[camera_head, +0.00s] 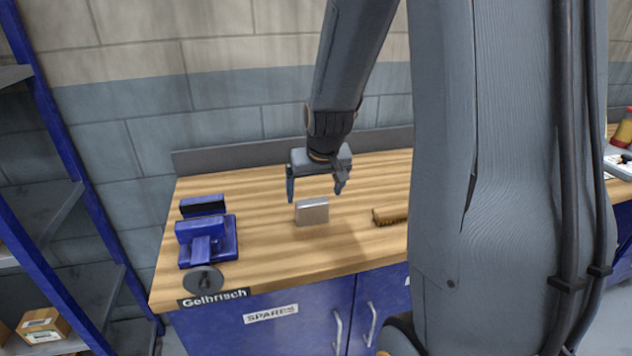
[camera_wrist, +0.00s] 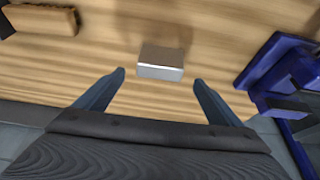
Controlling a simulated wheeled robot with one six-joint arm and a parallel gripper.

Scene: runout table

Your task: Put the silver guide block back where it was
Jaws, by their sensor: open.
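The silver guide block (camera_head: 312,211) stands on the wooden table top (camera_head: 270,255), near its middle. In the wrist view the block (camera_wrist: 161,63) lies just beyond the fingertips, between their lines. My gripper (camera_head: 315,192) is open and empty above the block, with one finger to each side. In the wrist view the gripper (camera_wrist: 159,77) also shows its two fingers apart, with nothing between them. I cannot tell the exact height of the fingertips over the block.
A wooden brush (camera_head: 390,216) lies to the right of the block. A grey upstand (camera_head: 235,156) runs along the back. The table between vise and block is clear.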

